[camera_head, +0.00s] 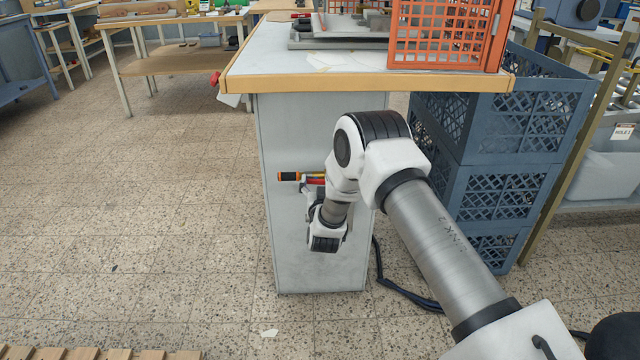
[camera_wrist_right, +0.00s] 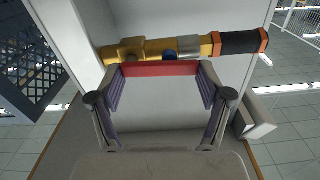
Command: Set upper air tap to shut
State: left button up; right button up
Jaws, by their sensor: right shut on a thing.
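An air tap shows in the wrist view as a brass body (camera_wrist_right: 140,49) with a silver collar and a black-and-orange end (camera_wrist_right: 243,42), lying across the picture in front of a pale panel. Its red lever (camera_wrist_right: 158,69) lies roughly along the brass body. My right gripper (camera_wrist_right: 160,84) has its two fingers at the lever's two ends and is shut on it. In the head view the black-and-orange end (camera_head: 288,176) sticks out to the left of my right gripper (camera_head: 313,187), whose wrist hides most of the tap. I cannot make out a second tap. My left gripper is not in view.
The tap is at the front of a grey cabinet (camera_head: 283,251) under a wood-edged worktop (camera_head: 270,77). An orange crate (camera_head: 440,36) stands on top. Blue crates (camera_head: 505,190) are stacked at the right, and a black hose (camera_head: 405,288) lies on the floor.

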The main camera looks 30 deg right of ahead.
jog(key=shift+s+d+r+m+b, duration=0.4)
jog(key=shift+m+b, duration=0.8)
jog(key=shift+m, duration=1.65)
jog(key=shift+s+d+r+m+b, duration=0.25)
jog(key=shift+d+m+b, duration=0.7)
jog(key=shift+m, duration=1.95)
jog(key=shift+s+d+r+m+b, duration=0.25)
jog(key=shift+m+b, duration=1.2)
jog(key=shift+m, duration=1.4)
jog(key=o, duration=1.1)
jog(key=shift+s, duration=0.15)
